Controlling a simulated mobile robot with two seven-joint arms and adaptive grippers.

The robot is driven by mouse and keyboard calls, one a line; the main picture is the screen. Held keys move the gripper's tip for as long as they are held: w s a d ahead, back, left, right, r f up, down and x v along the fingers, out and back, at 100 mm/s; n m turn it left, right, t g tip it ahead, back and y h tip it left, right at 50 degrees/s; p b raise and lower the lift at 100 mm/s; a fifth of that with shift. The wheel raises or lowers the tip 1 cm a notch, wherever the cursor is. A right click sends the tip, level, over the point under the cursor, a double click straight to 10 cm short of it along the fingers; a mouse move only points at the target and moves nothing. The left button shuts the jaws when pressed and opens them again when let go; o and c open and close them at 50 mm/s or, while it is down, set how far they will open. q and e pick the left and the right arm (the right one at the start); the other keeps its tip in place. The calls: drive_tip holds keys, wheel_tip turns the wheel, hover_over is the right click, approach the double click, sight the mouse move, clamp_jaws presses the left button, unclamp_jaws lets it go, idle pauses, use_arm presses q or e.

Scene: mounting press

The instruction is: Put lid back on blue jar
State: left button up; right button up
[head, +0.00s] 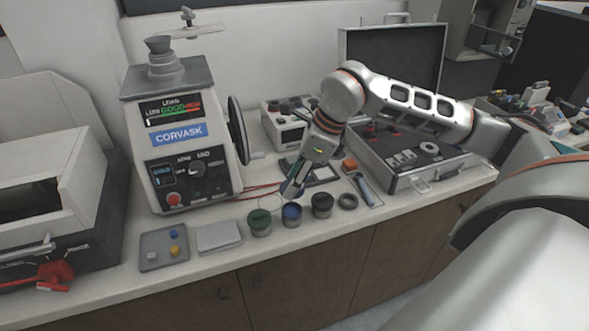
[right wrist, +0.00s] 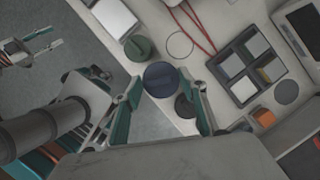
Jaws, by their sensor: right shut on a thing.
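The blue jar (head: 292,219) stands on the counter near the front edge, between a green jar (head: 260,223) and a black jar (head: 322,206). My right gripper (head: 292,193) reaches down right over the blue jar. In the right wrist view its two teal fingers (right wrist: 167,93) flank the round blue lid (right wrist: 161,77), and it is shut on it. From above, the lid hides the jar. I cannot tell whether the lid touches the jar's rim. What looks like my left gripper (right wrist: 35,46) shows small at the left of the right wrist view, apart from the jars.
A mounting press (head: 184,140) stands behind and left. A grey tray with small blocks (head: 150,252) and a pale flat box (head: 218,236) lie left of the jars. Red cables run behind the jars.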

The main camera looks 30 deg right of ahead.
drive_tip(key=shift+f+b, duration=0.6)
drive_tip(key=shift+f, duration=0.3)
wheel_tip(320, 180, down, 4)
drive_tip(key=b, duration=0.3)
drive_tip(key=shift+f, duration=0.25)
drive_tip(key=shift+r, duration=0.1)
idle(0.8)
drive_tip(key=shift+f, duration=0.2)
idle(0.8)
drive_tip(key=o, duration=0.8)
